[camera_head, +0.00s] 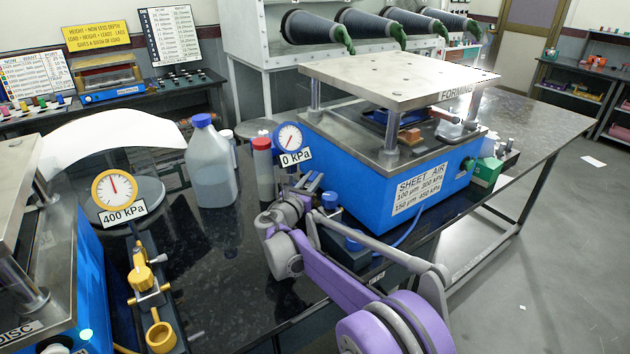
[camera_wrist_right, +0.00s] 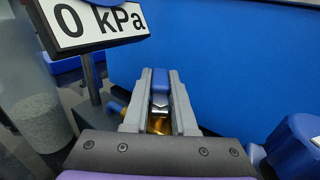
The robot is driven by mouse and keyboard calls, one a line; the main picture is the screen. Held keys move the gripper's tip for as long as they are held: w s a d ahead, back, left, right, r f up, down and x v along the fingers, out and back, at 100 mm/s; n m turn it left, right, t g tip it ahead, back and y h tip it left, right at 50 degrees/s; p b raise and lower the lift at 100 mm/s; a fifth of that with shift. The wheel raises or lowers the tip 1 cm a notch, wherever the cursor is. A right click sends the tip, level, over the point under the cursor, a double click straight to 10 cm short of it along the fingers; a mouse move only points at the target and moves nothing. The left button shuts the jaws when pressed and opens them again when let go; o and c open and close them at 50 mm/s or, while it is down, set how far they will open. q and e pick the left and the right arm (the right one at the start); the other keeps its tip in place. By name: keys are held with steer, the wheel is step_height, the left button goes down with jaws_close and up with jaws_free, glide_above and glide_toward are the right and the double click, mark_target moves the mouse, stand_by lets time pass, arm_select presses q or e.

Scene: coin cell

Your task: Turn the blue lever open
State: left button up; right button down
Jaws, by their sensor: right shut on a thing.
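The blue lever (camera_wrist_right: 160,79) stands between the two grey fingers of my right gripper (camera_wrist_right: 160,100) in the right wrist view, with a brassy part below it. In the head view my right gripper (camera_head: 301,197) is at the valve beside the forming press, and its fingers and wrist hide most of the lever. The gripper is shut on the lever. The gauge (camera_head: 289,137) above the valve has a sign (camera_head: 296,157) reading 0 kPa, which also shows in the right wrist view (camera_wrist_right: 95,22). My left gripper is not in view.
The blue forming press (camera_head: 370,185) stands right behind the valve. A blue knob (camera_head: 330,199) is close to the gripper. A bottle (camera_head: 211,165) and a red-capped tube (camera_head: 263,165) stand to the left. A yellow valve (camera_head: 143,280) with a 400 kPa gauge (camera_head: 114,188) is farther left.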

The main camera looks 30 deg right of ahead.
steer(key=shift+w+a+n+t+y, duration=0.1)
steer(key=shift+n+t+y, duration=0.4)
steer(key=shift+t, duration=0.1)
steer(key=c, duration=0.7)
jaws_free()
steer(key=v, duration=1.1)
